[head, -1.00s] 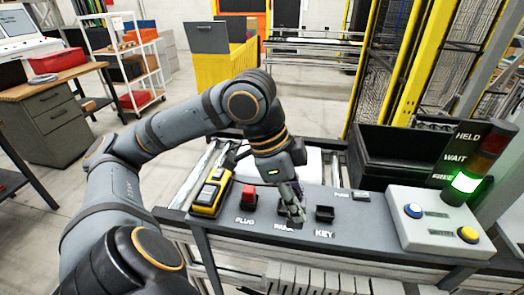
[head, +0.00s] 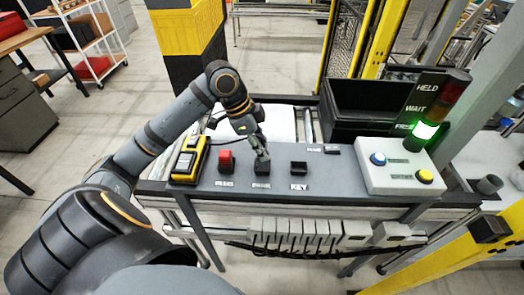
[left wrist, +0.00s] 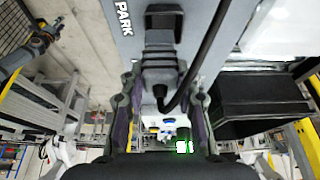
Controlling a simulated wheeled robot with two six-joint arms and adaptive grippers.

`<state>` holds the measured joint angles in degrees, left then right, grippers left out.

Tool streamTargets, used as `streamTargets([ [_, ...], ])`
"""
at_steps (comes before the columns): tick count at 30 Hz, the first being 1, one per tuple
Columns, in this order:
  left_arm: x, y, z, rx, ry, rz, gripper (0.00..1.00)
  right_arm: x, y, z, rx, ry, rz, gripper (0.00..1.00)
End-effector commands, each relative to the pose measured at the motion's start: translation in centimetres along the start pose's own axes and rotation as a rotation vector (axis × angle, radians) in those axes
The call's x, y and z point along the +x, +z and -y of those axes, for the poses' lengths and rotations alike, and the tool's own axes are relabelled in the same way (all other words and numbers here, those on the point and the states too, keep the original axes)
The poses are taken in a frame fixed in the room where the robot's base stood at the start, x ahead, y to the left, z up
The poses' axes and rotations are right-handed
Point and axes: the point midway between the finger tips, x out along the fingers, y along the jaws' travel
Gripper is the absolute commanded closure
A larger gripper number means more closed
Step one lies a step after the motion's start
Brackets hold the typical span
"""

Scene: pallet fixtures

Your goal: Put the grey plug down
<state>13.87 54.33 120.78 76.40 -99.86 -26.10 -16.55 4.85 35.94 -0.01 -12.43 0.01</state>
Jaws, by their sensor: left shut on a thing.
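My left gripper (head: 262,153) points down at the PARK socket (head: 263,169) on the grey bench panel. In the left wrist view its two fingers (left wrist: 163,78) are shut on a dark grey plug (left wrist: 163,64), with a black cable running past it. The plug is at the PARK socket (left wrist: 162,22), by the PARK label. I cannot tell how deep it sits, as the fingers cover much of it in the head view. My right gripper is not in view.
A red block (head: 226,157) stands at the left label and an empty-looking KEY socket (head: 298,169) at the right. A yellow handheld device (head: 188,160) lies further left.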

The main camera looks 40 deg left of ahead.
Motion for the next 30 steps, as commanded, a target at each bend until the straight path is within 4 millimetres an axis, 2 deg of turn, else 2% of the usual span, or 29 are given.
streamTargets([
  [5, 0.6, 0.2, 0.4, -0.001, 0.002, -0.001, 1.0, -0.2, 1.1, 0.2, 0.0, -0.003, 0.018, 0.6],
  [12, 3.4, 1.4, 0.6, 0.0, 0.001, 0.001, 1.0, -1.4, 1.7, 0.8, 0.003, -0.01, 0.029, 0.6],
  [23, 3.9, 1.6, 0.6, 0.0, 0.0, 0.001, 1.0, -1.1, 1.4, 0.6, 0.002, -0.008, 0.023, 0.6],
  [24, 3.9, 1.6, 0.6, 0.0, 0.0, 0.001, 0.65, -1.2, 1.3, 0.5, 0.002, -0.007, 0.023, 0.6],
  [28, 3.8, 1.6, 0.6, 0.0, 0.0, 0.001, 0.47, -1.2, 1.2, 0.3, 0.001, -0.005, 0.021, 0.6],
  [30, 3.8, 1.6, 0.6, 0.0, 0.0, 0.001, 0.46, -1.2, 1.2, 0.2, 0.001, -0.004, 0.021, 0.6],
])
